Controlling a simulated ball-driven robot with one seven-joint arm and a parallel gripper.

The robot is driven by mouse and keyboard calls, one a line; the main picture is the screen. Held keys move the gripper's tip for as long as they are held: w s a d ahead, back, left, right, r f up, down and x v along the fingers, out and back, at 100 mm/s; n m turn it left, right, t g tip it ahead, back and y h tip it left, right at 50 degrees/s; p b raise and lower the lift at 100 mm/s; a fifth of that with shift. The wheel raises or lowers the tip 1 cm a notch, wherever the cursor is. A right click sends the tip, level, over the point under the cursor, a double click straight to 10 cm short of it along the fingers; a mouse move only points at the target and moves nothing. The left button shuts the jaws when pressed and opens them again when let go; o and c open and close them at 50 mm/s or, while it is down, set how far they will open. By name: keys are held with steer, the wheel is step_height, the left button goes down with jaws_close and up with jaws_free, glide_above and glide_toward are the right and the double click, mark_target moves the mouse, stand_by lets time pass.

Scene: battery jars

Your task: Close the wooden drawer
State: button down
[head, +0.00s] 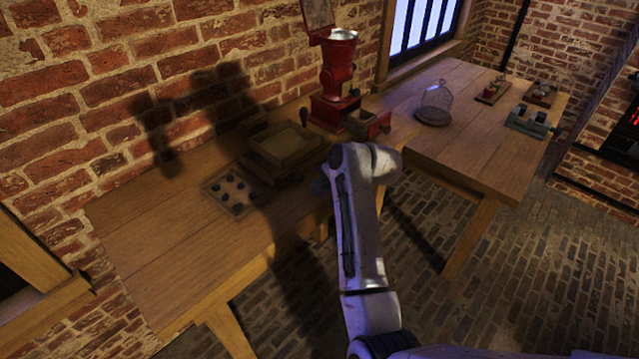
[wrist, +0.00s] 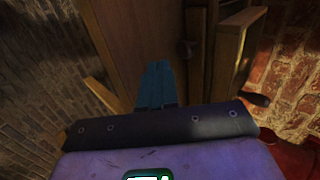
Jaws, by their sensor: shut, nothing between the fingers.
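The wooden drawer appears to be part of the small wooden box (head: 284,149) on the table, in shadow left of the red grinder. How far the drawer stands out is hard to tell in the head view. My gripper (wrist: 158,84) shows blue fingers, shut and empty, in front of the knob side and apart from the knob in the picture. In the head view my gripper (head: 319,187) is mostly hidden behind my forearm.
A red grinder (head: 338,75) with its own small pulled-out drawer (head: 372,124) stands beside the box. A plate with dark round pieces (head: 232,191) lies to the left. The table's left front (head: 170,285) is clear.

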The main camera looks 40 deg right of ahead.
steer(key=shift+v, duration=0.8)
steer(key=b+v, duration=0.1)
steer(key=v, duration=0.7)
steer(key=shift+s+r, duration=0.15)
steer(key=shift+s, duration=0.15)
steer(key=s+a+f+n+g, duration=0.2)
steer(key=s+a+f+n, duration=0.3)
steer(key=s, duration=0.4)
steer(key=s+a+f+n+g, duration=0.3)
steer(key=s+a+f+n, duration=0.2)
steer(key=s, duration=0.4)
steer(key=s+a+f+n+g, duration=0.3)
steer(key=s+a+f+n, duration=0.3)
steer(key=s+f, duration=0.3)
steer(key=shift+n+h, duration=0.3)
steer(key=shift+h, duration=0.1)
